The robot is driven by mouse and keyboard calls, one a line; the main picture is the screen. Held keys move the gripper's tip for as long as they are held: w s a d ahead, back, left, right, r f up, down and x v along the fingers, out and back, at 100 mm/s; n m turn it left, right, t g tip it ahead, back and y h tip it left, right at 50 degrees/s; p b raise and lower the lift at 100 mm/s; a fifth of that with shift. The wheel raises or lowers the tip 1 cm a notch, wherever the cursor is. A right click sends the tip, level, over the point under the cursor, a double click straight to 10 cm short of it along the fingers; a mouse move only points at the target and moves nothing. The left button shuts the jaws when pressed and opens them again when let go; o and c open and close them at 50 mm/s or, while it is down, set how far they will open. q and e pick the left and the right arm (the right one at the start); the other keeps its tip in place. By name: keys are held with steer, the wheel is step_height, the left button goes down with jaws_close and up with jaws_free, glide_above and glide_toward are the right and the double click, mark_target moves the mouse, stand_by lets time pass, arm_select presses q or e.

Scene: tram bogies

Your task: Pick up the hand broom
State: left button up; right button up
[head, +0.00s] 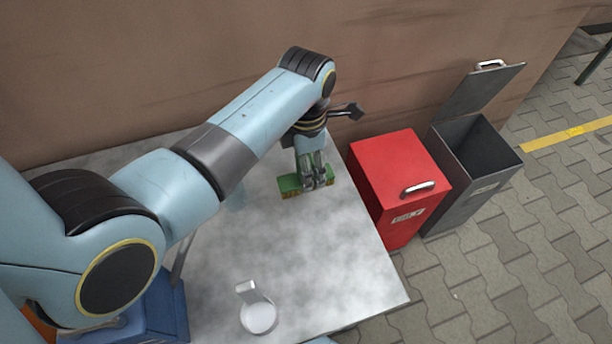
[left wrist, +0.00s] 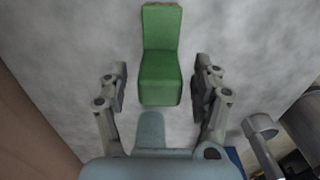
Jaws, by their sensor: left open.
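The hand broom (head: 291,184) is green, with brownish bristles showing at its lower edge. It is near the far right part of the grey table (head: 330,260), close to the wall. My left gripper (head: 318,183) points down at it and hides part of it. In the left wrist view the broom (left wrist: 160,75) is a green block with a narrower part running away from the gripper. The open fingers of my left gripper (left wrist: 161,78) stand on either side of its near end, with a gap on both sides. My right gripper is not in view.
A round whitish thing with an upright tab (head: 258,316) is at the table's front. A blue box (head: 166,306) is at the lower left. A closed red bin (head: 385,175) and an open dark grey bin (head: 470,195) stand right of the table. A brown wall (head: 180,60) runs behind.

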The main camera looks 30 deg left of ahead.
arm_select(q)
step_height(320, 180, down, 2)
steer(key=shift+f, duration=0.15)
steer(key=c, duration=1.3)
step_height(320, 180, up, 10)
steer(key=shift+r+p, duration=0.1)
steer(key=shift+p, duration=1)
